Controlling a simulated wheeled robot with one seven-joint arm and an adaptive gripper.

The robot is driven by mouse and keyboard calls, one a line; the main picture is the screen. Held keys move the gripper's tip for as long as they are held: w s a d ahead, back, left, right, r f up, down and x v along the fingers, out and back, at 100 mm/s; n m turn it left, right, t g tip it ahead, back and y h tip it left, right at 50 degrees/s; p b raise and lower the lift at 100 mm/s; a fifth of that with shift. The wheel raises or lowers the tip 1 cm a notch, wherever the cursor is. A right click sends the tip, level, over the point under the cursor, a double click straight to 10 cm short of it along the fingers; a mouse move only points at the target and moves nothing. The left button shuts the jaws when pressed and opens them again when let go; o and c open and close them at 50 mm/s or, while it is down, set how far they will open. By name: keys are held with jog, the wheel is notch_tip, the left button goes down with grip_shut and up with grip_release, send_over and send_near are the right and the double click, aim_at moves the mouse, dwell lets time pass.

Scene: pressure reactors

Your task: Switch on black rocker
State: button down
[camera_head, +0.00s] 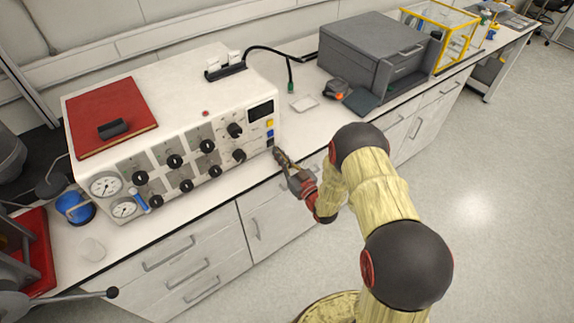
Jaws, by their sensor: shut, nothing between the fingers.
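The white control unit (185,95) stands on the bench, its front panel carrying black knobs, two round gauges and a dark display. A small black rocker (270,142) sits at the right end of the panel, below a blue and a yellow button. My gripper (277,153) is shut and empty, with its tips right at the lower right of the panel, just below the black rocker. I cannot tell whether the tips touch the rocker or which way it is tipped.
A red book (105,110) with a black object lies on top of the unit. A grey box-shaped device (370,50) stands on the bench to the right, with a yellow-framed case (440,30) beyond. Drawers (185,265) line the bench front. The floor at right is clear.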

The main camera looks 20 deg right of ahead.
aim_at(271, 143)
jog(key=shift+x, duration=1.35)
